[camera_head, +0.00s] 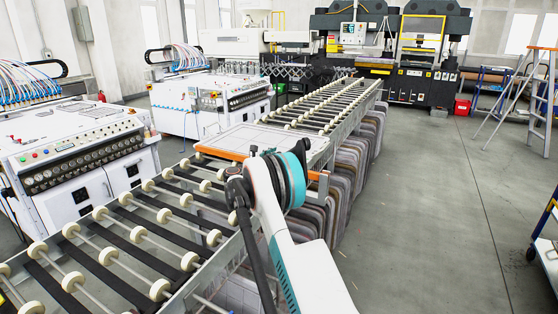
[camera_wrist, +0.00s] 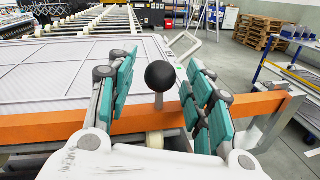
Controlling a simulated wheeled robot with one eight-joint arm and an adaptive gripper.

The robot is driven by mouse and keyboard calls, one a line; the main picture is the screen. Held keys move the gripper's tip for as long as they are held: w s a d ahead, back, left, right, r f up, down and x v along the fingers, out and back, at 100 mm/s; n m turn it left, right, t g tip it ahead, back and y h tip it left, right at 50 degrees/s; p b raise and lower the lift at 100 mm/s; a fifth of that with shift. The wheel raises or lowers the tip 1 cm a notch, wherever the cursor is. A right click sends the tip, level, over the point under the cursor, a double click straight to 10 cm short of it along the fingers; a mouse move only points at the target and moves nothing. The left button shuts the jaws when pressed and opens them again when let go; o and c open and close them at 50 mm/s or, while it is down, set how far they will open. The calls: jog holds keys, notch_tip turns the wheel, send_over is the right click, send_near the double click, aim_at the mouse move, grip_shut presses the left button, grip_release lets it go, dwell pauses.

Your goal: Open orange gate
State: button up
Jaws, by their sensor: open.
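The orange gate is a long orange bar (camera_wrist: 50,130) that crosses the wrist view from the left edge to the right. In the head view the bar (camera_head: 222,154) lies across the roller line, partly hidden by my arm. A black ball knob (camera_wrist: 160,75) on a short grey stem stands upright at the bar. My gripper (camera_wrist: 160,63) is open, with one teal-padded finger to the left of the knob and the other to the right. I see gaps on both sides, so the fingers do not appear to grip it. In the head view my arm mostly hides the gripper and knob.
A roller conveyor (camera_head: 130,235) runs in front of the bar, and a second one (camera_head: 320,105) continues behind it. A pale panel (camera_wrist: 75,70) lies just beyond the bar. White machines (camera_head: 85,150) stand on the left.

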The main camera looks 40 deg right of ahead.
jog(key=shift+w+d, duration=0.15)
jog(key=shift+d, duration=0.55)
grip_shut()
jog(key=shift+r, duration=0.1)
